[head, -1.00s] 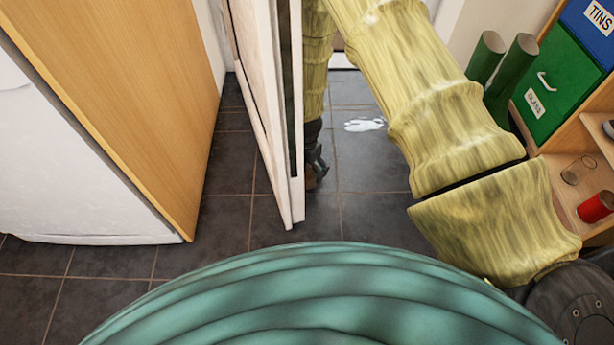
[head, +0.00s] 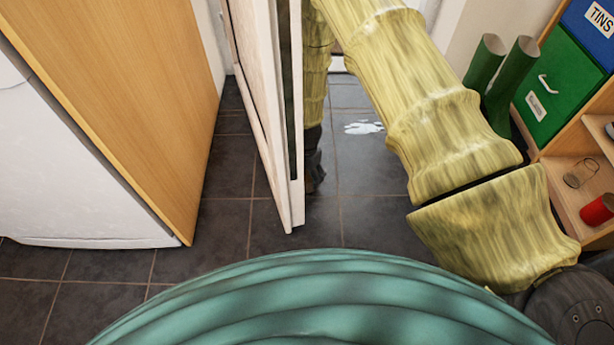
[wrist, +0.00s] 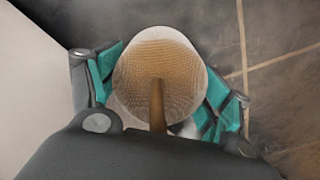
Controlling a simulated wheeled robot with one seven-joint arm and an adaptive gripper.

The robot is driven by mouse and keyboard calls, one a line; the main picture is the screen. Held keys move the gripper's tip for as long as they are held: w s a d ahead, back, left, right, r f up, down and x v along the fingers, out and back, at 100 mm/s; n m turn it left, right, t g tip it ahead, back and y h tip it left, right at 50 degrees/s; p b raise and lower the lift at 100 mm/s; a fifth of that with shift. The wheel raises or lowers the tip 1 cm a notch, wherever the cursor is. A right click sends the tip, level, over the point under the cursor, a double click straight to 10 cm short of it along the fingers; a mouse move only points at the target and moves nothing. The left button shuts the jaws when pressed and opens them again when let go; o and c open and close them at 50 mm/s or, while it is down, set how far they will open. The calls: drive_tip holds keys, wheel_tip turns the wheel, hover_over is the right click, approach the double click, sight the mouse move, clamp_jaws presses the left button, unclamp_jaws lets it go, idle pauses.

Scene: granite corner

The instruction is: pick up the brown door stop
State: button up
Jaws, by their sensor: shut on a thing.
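The brown door stop (wrist: 160,90) fills the middle of the wrist view. It looks rounded and tan, with a fine mesh-like texture and a darker brown strip towards the camera. My gripper (wrist: 164,76) has one teal-padded finger on each side of it and is shut on it. In the head view, my gripper (head: 315,175) is low near the floor, just right of the white door's edge. The door hides part of it, and I cannot make out the door stop there.
The white door (head: 268,120) stands open close beside my gripper. A wet patch (head: 364,127) lies on the dark tiles behind. Green boots (head: 497,85) and a shelf unit (head: 565,185) holding a red cup (head: 597,209) stand at right. A wooden panel (head: 150,110) is at left.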

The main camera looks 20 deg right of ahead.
drive_tip(key=shift+r, duration=0.2)
drive_tip(key=shift+d+r+p, duration=0.2)
drive_tip(key=shift+r+p, duration=0.2)
drive_tip(key=shift+p, duration=0.45)
wheel_tip(320, 180, up, 5)
drive_tip(key=p, duration=0.3)
drive_tip(key=shift+r, duration=0.2)
drive_tip(key=s+d+p, duration=0.2)
drive_tip(key=d+p, duration=0.1)
drive_tip(key=d, duration=0.6)
drive_tip(key=s+d+p, duration=0.3)
drive_tip(key=d+p, duration=0.1)
drive_tip(key=d, duration=0.6)
drive_tip(key=shift+s+r, duration=0.2)
drive_tip(key=shift+s, duration=0.05)
